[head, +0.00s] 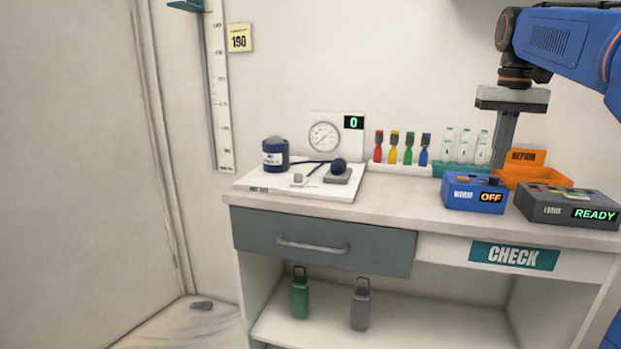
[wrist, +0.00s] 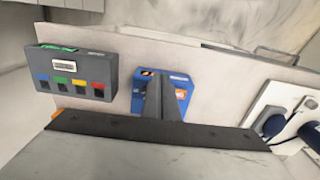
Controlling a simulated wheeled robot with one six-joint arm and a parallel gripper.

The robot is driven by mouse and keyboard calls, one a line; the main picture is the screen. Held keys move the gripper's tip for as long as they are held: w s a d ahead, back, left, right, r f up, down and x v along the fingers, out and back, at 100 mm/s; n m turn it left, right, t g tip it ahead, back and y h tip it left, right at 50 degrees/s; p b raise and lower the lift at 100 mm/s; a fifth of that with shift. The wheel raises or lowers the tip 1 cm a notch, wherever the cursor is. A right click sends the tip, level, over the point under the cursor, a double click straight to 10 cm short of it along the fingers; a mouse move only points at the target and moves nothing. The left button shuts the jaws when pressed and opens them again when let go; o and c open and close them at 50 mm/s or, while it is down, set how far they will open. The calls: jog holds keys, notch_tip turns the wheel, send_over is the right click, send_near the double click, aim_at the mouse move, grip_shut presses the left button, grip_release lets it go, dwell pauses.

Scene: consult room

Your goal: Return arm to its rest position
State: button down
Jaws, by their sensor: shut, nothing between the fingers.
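My gripper (head: 499,166) hangs from my blue arm at the upper right of the head view, pointing down. Its fingers are together with nothing between them. In the head view its tips overlap the back of the counter near the blue box (head: 475,196), which reads OFF. In the wrist view my gripper's closed fingers (wrist: 166,82) lie across the blue box (wrist: 140,103) and hide part of it. I cannot tell the exact height of the tips above the counter.
The counter (head: 405,203) holds a grey READY box (head: 568,208), an orange tray (head: 532,178), colored bottles (head: 408,150) and a white board (head: 318,190) with a dark blue cuff (head: 274,155). The drawer (head: 320,246) is shut. Green (head: 299,295) and grey (head: 360,304) flasks stand below.

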jog(key=s+a+f+n+t, duration=0.1)
jog(key=s+a+f, duration=0.3)
jog(key=s+f, duration=0.4)
jog(key=s+a+f+n+t, duration=0.1)
jog(key=s+a+f, duration=0.3)
jog(key=s+f, duration=0.5)
jog(key=s+a+f+n+t, duration=0.1)
jog(key=s+a+f, duration=0.3)
jog(key=s+f, duration=0.4)
notch_tip(320, 180, down, 5)
jog(key=shift+s+a+r+t, duration=0.1)
jog(key=shift+s+a+t, duration=0.2)
jog(key=shift+t, duration=0.4)
